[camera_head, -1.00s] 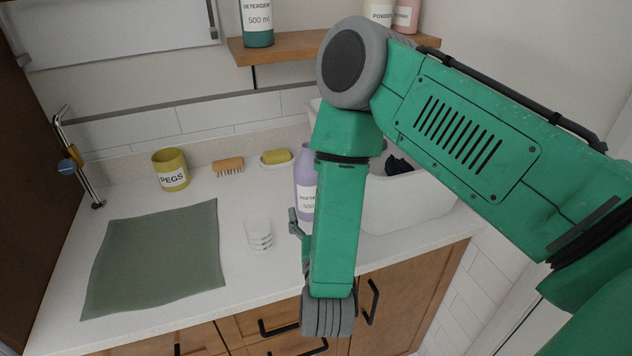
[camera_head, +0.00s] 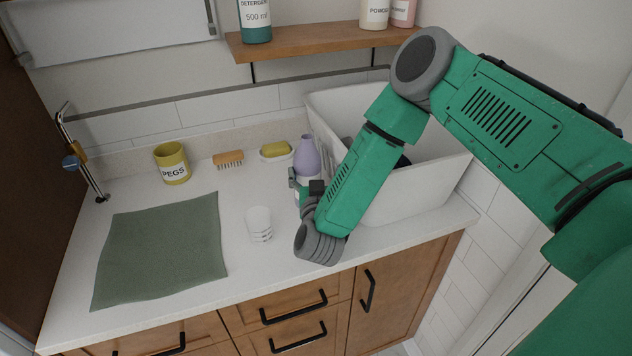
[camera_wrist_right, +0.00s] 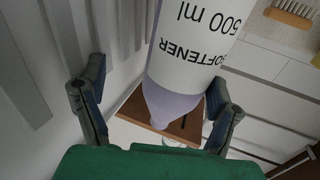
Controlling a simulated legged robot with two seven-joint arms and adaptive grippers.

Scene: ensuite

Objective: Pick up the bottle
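The bottle is a lilac softener bottle (camera_head: 307,155) with a white label, standing upright on the white counter beside the white basin. My right gripper (camera_head: 306,186) is at the bottle's lower front, and it and the forearm hide part of the label. In the right wrist view the bottle (camera_wrist_right: 185,65) appears upside down between the two spread fingers of the right gripper (camera_wrist_right: 158,108). A clear gap shows between the left finger and the bottle; the right finger looks close to it, and I cannot tell whether it touches. My left gripper is not in view.
A clear measuring cup (camera_head: 259,224) stands just left of the gripper. A white basin (camera_head: 420,190) is behind my forearm. A green cloth (camera_head: 160,250), a yellow pegs pot (camera_head: 172,163), a brush (camera_head: 228,158) and a soap dish (camera_head: 276,153) are on the counter. A wooden shelf (camera_head: 310,43) is above.

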